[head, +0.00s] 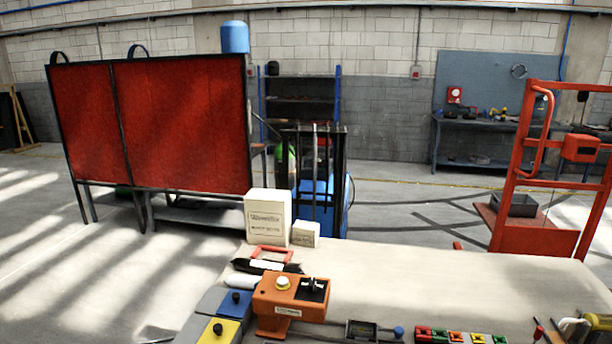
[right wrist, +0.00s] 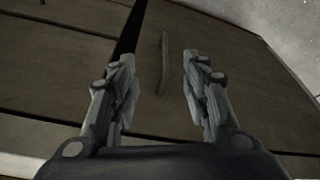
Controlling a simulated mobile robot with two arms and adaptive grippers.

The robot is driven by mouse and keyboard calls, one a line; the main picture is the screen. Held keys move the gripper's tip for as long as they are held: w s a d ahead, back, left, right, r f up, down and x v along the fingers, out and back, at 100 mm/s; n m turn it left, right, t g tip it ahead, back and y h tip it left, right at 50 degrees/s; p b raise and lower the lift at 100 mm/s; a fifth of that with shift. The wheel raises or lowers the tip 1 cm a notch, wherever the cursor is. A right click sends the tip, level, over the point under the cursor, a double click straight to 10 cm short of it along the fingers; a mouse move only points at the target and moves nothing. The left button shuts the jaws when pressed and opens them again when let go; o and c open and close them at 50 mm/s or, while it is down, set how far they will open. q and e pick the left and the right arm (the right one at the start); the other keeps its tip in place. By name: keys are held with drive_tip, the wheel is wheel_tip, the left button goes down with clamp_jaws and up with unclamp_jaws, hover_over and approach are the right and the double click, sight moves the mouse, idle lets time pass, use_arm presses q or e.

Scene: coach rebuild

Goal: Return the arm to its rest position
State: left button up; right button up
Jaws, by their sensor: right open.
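My right gripper (right wrist: 160,95) shows in the right wrist view. Its two grey fingers are apart with nothing between them. Beyond the fingers is a brownish panelled surface (right wrist: 60,50) with a dark gap and a slim bar-like handle (right wrist: 164,62). The handle appears between the fingertips in the picture; I cannot tell how far away it is. Neither arm nor gripper shows in the head view. My left gripper is not in view.
The pale workbench (head: 440,280) carries an orange control box (head: 290,302), white boxes (head: 268,217), a row of coloured blocks (head: 455,336) and tools. Red welding screens (head: 180,120) stand behind left, an orange-red cart frame (head: 535,240) at right. The bench's middle right is clear.

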drive_tip(key=s+f+g+b, duration=0.1)
drive_tip(key=s+f+b, duration=0.15)
drive_tip(key=f, duration=1.05)
drive_tip(key=s+f+b, duration=0.2)
drive_tip(key=s+f, duration=0.1)
drive_tip(key=f, duration=0.9)
drive_tip(key=s+d+f+g+b, duration=0.1)
drive_tip(key=s+d+f+b, duration=0.2)
drive_tip(key=s+f, duration=1.1)
wheel_tip(320, 180, down, 3)
drive_tip(key=shift+s+r+b, duration=0.1)
drive_tip(key=shift+s+b, duration=0.3)
drive_tip(key=shift+b, duration=0.1)
